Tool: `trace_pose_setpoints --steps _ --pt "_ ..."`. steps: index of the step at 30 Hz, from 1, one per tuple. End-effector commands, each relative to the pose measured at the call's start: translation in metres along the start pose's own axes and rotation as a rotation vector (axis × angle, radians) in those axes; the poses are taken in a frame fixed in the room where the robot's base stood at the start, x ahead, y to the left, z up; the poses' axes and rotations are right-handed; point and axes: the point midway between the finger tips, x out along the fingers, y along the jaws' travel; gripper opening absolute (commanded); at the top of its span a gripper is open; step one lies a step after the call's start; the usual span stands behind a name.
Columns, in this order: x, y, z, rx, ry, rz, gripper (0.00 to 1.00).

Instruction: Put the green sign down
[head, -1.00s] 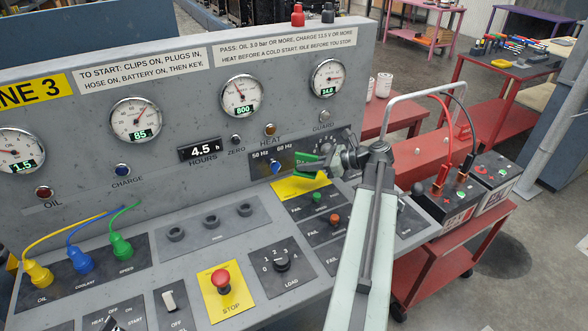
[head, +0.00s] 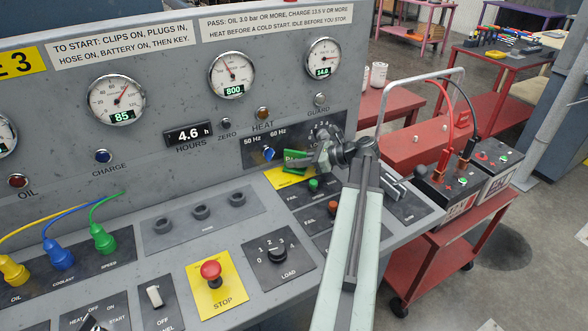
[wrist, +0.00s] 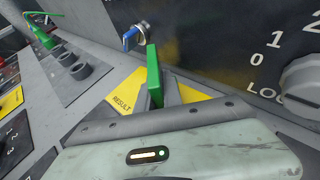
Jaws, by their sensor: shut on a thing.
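The green sign (head: 294,159) is in my gripper (head: 310,163), which is shut on it. It is at the right part of the console, over or on a yellow area (head: 280,179). In the wrist view the sign (wrist: 154,76) stands upright, seen nearly edge-on. The yellow area (wrist: 120,94) there bears the word RESULT and shows on both sides of the sign. My gripper's body hides the sign's lower end, so I cannot tell whether it touches the console.
A blue switch (head: 268,153) is just left of the sign, on the upright panel. Small green (head: 313,185) and orange (head: 332,208) buttons lie below my gripper. A red cart (head: 430,235) with batteries stands at the right.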

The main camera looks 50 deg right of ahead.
Motion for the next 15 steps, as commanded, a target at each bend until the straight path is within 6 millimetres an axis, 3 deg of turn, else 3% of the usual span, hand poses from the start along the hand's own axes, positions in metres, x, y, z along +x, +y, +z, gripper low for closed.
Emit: trace_pose_setpoints --steps 9,12,15 --pt "0.0002 -0.0009 -0.0031 0.001 0.0 -0.002 0.0" --pt "-0.0007 -0.001 -0.0019 0.001 0.0 -0.002 0.32" --pt "-0.0009 -0.0011 -0.0019 0.001 0.0 -0.002 0.32"
